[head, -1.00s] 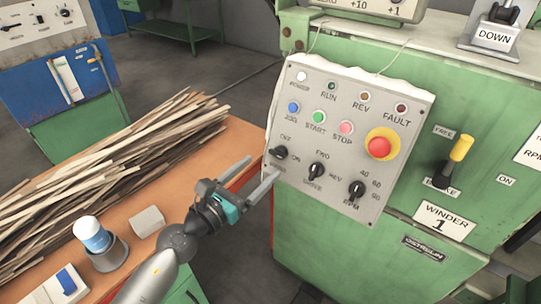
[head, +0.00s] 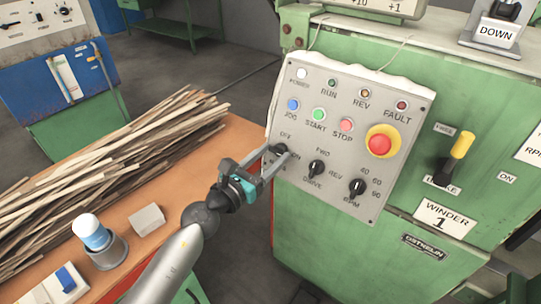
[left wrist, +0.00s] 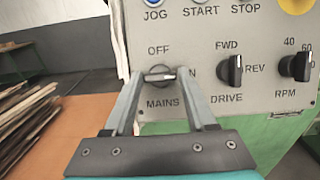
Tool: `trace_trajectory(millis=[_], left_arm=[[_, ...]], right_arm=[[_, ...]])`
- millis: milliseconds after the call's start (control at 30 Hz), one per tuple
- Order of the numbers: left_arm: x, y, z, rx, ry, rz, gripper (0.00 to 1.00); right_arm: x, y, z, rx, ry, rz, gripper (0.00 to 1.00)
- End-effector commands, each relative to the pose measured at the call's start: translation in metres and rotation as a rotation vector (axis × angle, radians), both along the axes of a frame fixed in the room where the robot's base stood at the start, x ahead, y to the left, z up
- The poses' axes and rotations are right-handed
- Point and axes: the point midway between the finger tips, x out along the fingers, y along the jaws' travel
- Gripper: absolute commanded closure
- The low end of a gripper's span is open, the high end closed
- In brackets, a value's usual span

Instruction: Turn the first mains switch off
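The mains switch (head: 279,149) is a black rotary knob at the lower left of the grey control panel (head: 325,205), between the OFF and ON labels. In the left wrist view the knob (left wrist: 160,74) has its bar lying nearly level, turned to the ON side. My left gripper (head: 277,152) is at the knob, with one finger on each side. In the left wrist view its fingertips (left wrist: 159,73) are spread wide, with small gaps seeming to show beside the knob. The right gripper is not in view.
The drive knob (head: 316,168) and RPM knob (head: 357,187) sit to the right on the panel. The red emergency stop (head: 380,145) and a yellow-handled lever (head: 461,147) are further right. An orange bench (head: 150,190) with wooden strips (head: 110,165) stands left.

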Motion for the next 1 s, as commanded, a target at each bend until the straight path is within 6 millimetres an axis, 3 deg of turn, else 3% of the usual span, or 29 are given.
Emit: trace_trajectory(millis=[67,467,767,1000], left_arm=[[0.000,0.000,0.000,0.000,0.000,0.000,0.53],[0.000,0.000,0.000,0.001,0.001,0.000,0.98],[0.000,0.000,0.000,-0.018,0.014,0.009,1.00],[-0.001,-0.001,0.002,-0.107,0.081,0.053,1.00]], right_arm=[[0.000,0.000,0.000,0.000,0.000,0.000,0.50],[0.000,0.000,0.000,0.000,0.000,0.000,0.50],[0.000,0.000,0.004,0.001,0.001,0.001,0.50],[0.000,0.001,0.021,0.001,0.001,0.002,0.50]])
